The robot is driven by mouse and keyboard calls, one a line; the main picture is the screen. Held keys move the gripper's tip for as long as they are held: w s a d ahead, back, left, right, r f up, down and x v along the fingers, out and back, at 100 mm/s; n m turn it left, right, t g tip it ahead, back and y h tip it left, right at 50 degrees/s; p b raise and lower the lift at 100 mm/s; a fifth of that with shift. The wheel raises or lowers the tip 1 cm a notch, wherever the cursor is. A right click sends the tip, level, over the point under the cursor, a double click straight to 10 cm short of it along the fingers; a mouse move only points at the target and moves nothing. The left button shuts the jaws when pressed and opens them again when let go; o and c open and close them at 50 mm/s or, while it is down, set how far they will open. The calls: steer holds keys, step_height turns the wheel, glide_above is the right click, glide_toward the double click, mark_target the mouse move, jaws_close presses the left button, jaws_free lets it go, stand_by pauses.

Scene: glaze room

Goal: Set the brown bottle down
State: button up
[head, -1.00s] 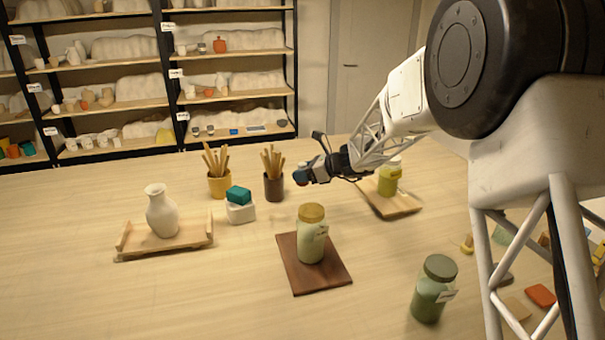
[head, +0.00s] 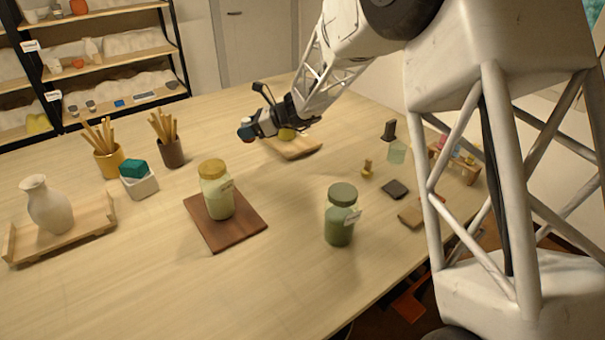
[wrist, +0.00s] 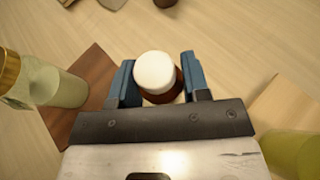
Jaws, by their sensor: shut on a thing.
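The brown bottle (wrist: 179,89) with its round white cap (wrist: 154,72) is between the blue fingers of my gripper (wrist: 160,82) in the wrist view, seen from above. The fingers are shut on it, one at each side. In the head view my gripper (head: 250,131) is over the far middle of the table, between the brown tool cup and the pale board. There the bottle is mostly hidden by the fingers. I cannot tell how far its base is from the tabletop.
A yellow-lidded jar (head: 216,192) stands on a dark board (head: 245,232). A green jar (head: 340,220) stands nearer, on bare wood. A pale board (head: 300,150) with a yellow-green jar (head: 287,134) lies just right of my gripper. A tool cup (head: 172,152) stands left. The front left table is clear.

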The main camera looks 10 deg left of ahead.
steer(key=d+m+t, duration=0.1)
steer(key=d, duration=1.5)
steer(key=shift+d, duration=0.35)
steer(key=shift+s, duration=0.1)
steer(key=shift+f, duration=3.15)
steer(key=shift+f, duration=1.85)
steer(key=shift+f, duration=0.1)
steer(key=o, duration=0.9)
